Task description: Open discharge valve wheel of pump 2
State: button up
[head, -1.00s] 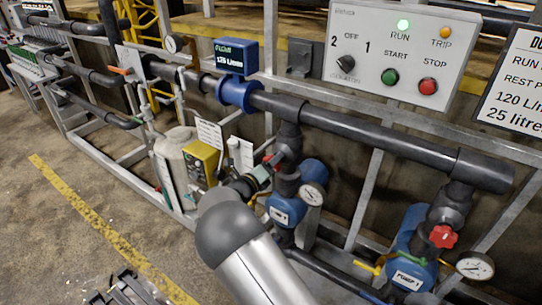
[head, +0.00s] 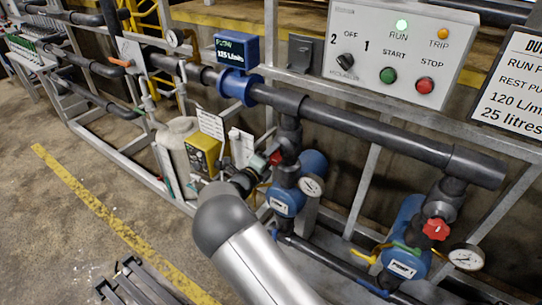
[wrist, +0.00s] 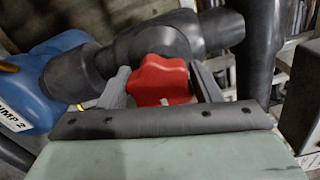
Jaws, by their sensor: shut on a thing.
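The red discharge valve wheel (wrist: 158,80) of pump 2 sits between the two fingers of my gripper (wrist: 161,76) in the wrist view. My gripper is shut on the wheel. The wheel is on a dark grey valve body (wrist: 130,45), beside the blue pump 2 (wrist: 55,65) with its white label. In the head view the wheel (head: 276,158) is a small red patch at the tip of my gripper (head: 268,163). Most of it is hidden there. Pump 2 (head: 284,200) stands just below, with a round gauge (head: 311,186) at its right.
A second pump (head: 402,260) with a red wheel (head: 436,229) and gauge stands at right. A grey pipe (head: 370,130) runs above both pumps. The control panel (head: 398,55) shows a lit green RUN lamp. A blue flow display (head: 237,50) and yellow box (head: 203,154) are at left.

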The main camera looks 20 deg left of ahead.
jog(key=o, duration=1)
jog(key=b+v, duration=0.3)
jog(key=v, duration=1.4)
jog(key=shift+s, duration=0.25)
